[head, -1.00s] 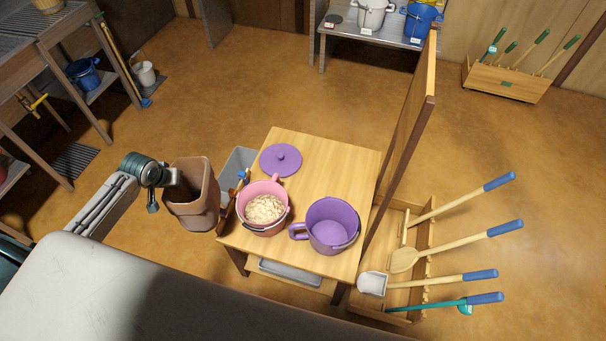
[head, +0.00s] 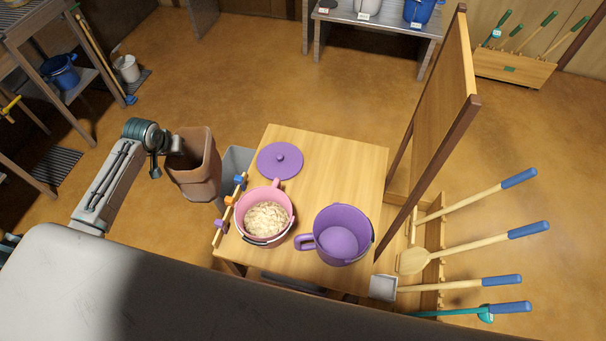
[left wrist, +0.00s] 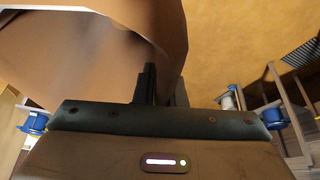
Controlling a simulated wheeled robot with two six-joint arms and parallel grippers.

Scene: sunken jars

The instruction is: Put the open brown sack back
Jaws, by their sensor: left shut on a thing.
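The open brown sack (head: 193,168) is upright in the air to the left of the small wooden table, its open top facing up. My left gripper (head: 176,146) is shut on the sack's upper left rim. In the left wrist view the gripper's fingers (left wrist: 160,84) pinch the sack's wall (left wrist: 75,55), which fills the upper left. The inside bottom of the sack cannot be made out. My right gripper is not in view.
The wooden table (head: 330,180) carries a pink pot (head: 284,198) of pale flakes, a purple pot (head: 343,235) and a purple lid (head: 280,160). A grey bin (head: 235,162) stands between sack and table. A wooden panel (head: 440,110) and long-handled tools stand right. Floor behind is open.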

